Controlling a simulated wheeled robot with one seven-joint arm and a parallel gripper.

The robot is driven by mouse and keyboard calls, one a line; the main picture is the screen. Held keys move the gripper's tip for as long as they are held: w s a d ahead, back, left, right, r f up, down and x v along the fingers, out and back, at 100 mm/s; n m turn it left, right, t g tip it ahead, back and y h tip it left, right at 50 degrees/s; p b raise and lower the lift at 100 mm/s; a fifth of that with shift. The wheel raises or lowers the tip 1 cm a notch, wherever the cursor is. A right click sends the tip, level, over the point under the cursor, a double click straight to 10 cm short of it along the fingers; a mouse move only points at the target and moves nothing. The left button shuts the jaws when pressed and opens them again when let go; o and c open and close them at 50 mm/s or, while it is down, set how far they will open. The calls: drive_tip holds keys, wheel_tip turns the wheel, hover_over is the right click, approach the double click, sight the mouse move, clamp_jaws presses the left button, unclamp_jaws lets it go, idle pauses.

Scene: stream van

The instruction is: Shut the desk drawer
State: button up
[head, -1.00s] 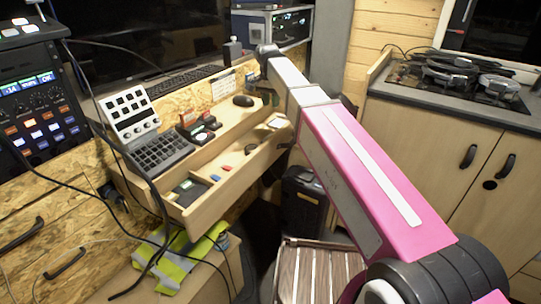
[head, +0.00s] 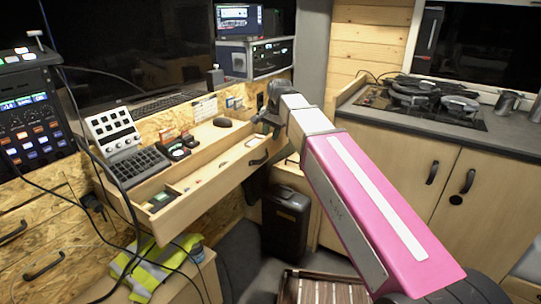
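The desk drawer (head: 213,200) stands pulled out below the desk top, at the left of the head view. It is a shallow light-wood tray with small items inside and a dark handle (head: 259,158) on its front near the right end. My pink and white arm reaches in from the lower right. My gripper (head: 266,122) is at the arm's far end, dark and small, above the right end of the drawer near the handle. Its fingers are too small and dark to tell whether they are open, or whether they touch the drawer.
A black case (head: 286,222) stands on the floor right of the drawer. A kitchen counter (head: 470,135) runs along the right. A hi-vis vest (head: 150,270) lies below.

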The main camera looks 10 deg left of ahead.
wheel_tip(320, 180, down, 10)
drive_tip(key=a, duration=0.1)
drive_tip(key=shift+w+a+r, duration=0.25)
drive_tip(key=shift+w+a, duration=0.1)
